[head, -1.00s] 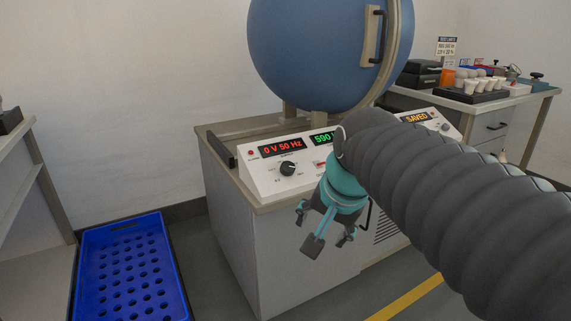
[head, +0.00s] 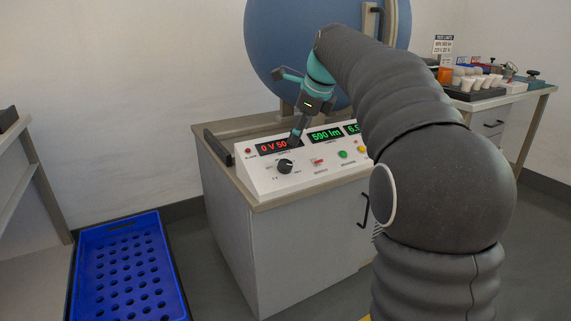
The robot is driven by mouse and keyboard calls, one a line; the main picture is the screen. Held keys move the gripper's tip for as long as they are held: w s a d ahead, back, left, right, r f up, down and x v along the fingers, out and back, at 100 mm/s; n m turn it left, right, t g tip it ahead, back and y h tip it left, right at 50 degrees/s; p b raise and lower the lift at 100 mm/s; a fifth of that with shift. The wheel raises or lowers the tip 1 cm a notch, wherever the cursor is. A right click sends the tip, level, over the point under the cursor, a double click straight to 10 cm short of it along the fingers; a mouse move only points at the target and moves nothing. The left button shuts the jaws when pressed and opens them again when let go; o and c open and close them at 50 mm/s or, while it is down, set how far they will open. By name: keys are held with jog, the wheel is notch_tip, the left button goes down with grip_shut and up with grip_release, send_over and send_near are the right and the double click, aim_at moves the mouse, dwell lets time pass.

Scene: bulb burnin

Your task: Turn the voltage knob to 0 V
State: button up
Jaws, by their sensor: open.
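The voltage knob (head: 285,166) is a black round knob on the sloped white control panel (head: 262,182), below the red display (head: 271,147). My gripper (head: 297,136) is open and points down, in front of the display's right end, above the knob in the picture. It appears apart from the knob. I see no object in it.
The panel also has a green display (head: 325,135) reading "590 lm", a red switch (head: 317,162) and a green button (head: 342,154). A large blue sphere (head: 270,50) stands behind. A blue perforated crate (head: 128,268) lies on the floor at left.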

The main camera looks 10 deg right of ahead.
aim_at(286, 164)
jog(key=b+x, duration=0.1)
jog(key=x, duration=1.1)
jog(key=shift+w+f+b, duration=0.1)
jog(key=shift+f+b, duration=0.25)
jog(key=shift+c, duration=0.3)
jog(key=c, duration=1.1)
